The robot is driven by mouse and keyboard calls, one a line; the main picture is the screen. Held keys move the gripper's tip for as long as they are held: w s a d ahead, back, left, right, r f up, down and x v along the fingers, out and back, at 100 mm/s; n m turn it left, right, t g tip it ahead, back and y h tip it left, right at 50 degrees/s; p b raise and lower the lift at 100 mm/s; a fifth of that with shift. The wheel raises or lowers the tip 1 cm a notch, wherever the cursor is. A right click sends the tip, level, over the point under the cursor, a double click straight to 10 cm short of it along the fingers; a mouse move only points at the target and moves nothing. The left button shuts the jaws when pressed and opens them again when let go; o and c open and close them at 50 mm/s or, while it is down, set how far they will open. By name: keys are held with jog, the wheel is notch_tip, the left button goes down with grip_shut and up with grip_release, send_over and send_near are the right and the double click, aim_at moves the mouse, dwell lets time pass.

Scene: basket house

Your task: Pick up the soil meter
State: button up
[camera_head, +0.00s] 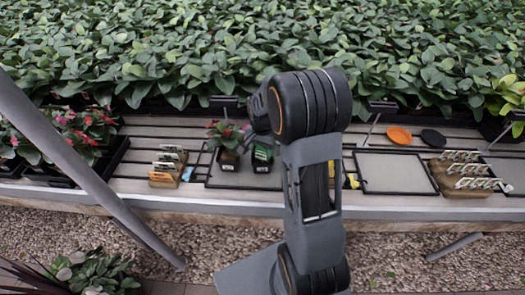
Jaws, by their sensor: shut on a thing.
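I cannot make out the soil meter for certain in the head view. My arm stands across the middle of the picture, and its dark links cover part of the bench. Whatever my gripper holds is hidden.
The slatted bench (250,203) carries a potted flower (228,141), a dark pot with green (262,156), a wooden label holder (168,167), a grey tray (393,172), an orange saucer (399,135), a black saucer (433,138) and a rack (465,175). Dense foliage lies behind.

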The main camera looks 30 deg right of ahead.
jog(key=shift+c, duration=1.2)
jog(key=shift+r, duration=0.1)
notch_tip(320, 180, up, 10)
jog(key=shift+f, duration=0.1)
